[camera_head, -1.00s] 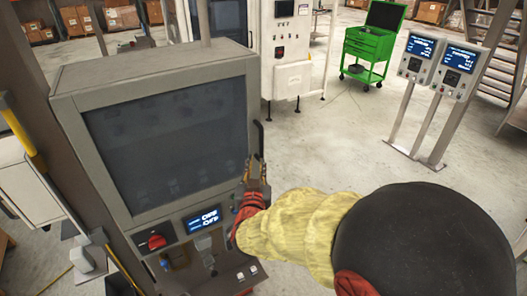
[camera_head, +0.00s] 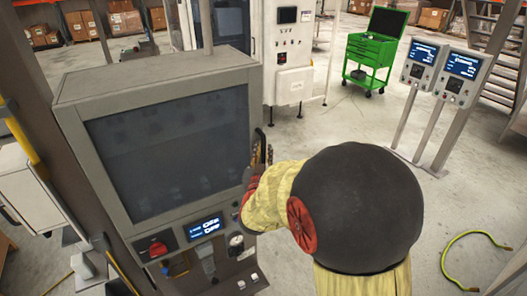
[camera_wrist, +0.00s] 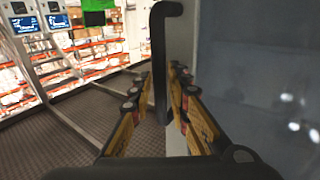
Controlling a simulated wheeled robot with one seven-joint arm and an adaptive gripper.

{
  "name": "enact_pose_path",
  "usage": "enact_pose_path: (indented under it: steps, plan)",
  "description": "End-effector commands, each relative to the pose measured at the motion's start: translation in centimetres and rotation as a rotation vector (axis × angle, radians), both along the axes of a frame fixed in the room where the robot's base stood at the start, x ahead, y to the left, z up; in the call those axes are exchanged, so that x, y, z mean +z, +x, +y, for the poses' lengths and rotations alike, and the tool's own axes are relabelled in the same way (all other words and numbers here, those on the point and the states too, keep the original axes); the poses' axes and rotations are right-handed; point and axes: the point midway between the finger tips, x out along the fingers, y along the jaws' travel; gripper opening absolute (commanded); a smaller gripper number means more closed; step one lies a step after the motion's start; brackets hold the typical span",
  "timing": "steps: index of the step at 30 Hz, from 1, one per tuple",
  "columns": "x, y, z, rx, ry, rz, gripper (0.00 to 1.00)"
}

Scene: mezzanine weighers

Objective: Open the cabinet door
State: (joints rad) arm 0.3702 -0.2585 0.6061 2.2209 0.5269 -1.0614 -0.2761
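The grey cabinet (camera_head: 150,76) stands at left in the head view. Its door has a large dark window (camera_head: 165,145) and looks shut. A dark vertical bar handle (camera_wrist: 159,60) is on the door's edge in the wrist view; in the head view it is at the cabinet's right edge, mostly hidden behind my fingers. My gripper (camera_head: 262,156) is at that edge. In the wrist view my gripper (camera_wrist: 160,82) is open, with one finger on each side of the handle and gaps visible beside the bar. Its yellow-brown fingers point along the door's side.
Below the window is a control panel with a red rotary switch (camera_head: 158,248) and a small blue display (camera_head: 206,227). A green tool cart (camera_head: 372,50) and two display stands (camera_head: 455,75) stand farther back. A yellow-green hose (camera_head: 447,255) lies on the floor at right.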

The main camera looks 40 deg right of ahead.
Motion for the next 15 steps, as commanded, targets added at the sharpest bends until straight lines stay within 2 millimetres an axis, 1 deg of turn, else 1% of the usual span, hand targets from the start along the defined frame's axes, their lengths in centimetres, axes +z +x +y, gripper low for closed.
enact_pose_path:
  steps: [4,13,15]
  plan:
    - [0.02,-0.01,0.02,0.000,0.000,0.000,0.17]
    - [0.03,-0.01,0.03,0.000,-0.001,-0.001,0.00]
    - [0.03,-0.01,0.03,0.000,-0.001,-0.001,0.00]
